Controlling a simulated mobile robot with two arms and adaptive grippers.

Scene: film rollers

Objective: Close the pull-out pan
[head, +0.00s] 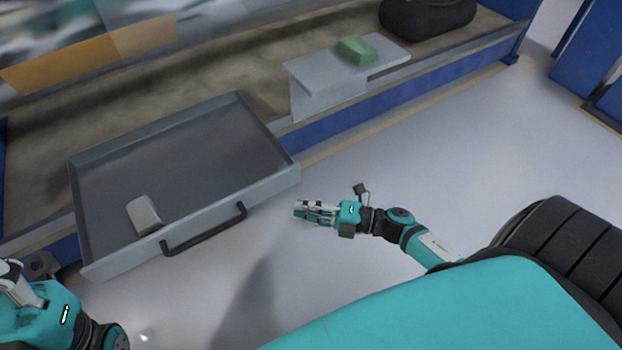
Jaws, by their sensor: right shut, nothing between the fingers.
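The pull-out pan (200,150) is a grey, shallow tray that sticks out from under the conveyor at the left. A black bar handle (205,231) is on its front wall. A small light-grey block (144,214) lies inside, near the front left. My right gripper (298,211) is shut and empty, just right of the pan's front right corner and apart from it. My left gripper (12,283) is at the lower left edge, close to the pan's front left corner. It is partly cut off, so its fingers do not show clearly.
A conveyor (235,75) with a blue frame runs behind the pan. A grey shelf (325,85) beside the pan holds a green block (357,50). A black bag-like object (425,15) sits farther right on the conveyor. The floor (430,140) to the right is clear.

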